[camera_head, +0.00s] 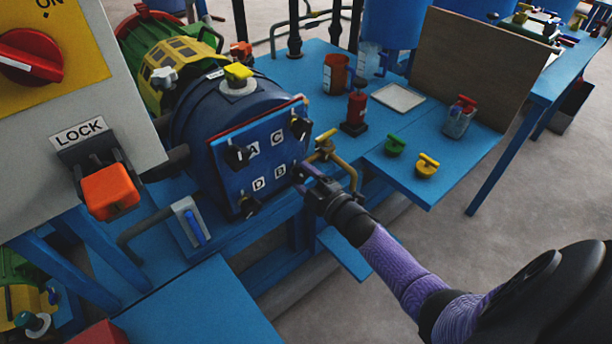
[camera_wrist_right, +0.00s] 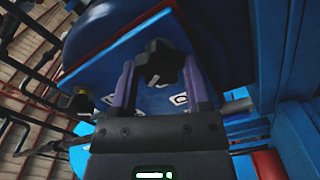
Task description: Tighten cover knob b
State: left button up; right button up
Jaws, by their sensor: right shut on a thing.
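The blue autoclave cover (camera_head: 262,150) carries labels A, C, D and B, with a black knob by each. Knob b, beside the B label (camera_head: 280,169), is mostly hidden by my gripper in the head view. In the right wrist view knob b (camera_wrist_right: 160,62) is a black lobed knob between the two purple fingers. My right gripper (camera_head: 304,178) reaches the lower right corner of the cover and is shut on knob b. Knob A (camera_head: 237,156), knob C (camera_head: 300,127) and knob D (camera_head: 249,206) are in plain view. My left gripper is not in view.
A brass pipe with a yellow-handled valve (camera_head: 326,137) stands just right of the cover. A control box with a LOCK switch (camera_head: 108,190) is at the left. A red bottle (camera_head: 355,110), a white tray (camera_head: 398,97) and small valves stand on the blue table.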

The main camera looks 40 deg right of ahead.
jog(key=m, duration=0.2)
jog(key=shift+m, duration=0.3)
jog(key=shift+m+p, duration=0.5)
jog(key=shift+m, duration=0.9)
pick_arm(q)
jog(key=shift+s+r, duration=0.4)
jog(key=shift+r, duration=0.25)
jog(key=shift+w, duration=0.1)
pick_arm(e)
jog(key=shift+m, duration=0.3)
jog(key=o, duration=1.2)
jog(key=shift+o, duration=0.4)
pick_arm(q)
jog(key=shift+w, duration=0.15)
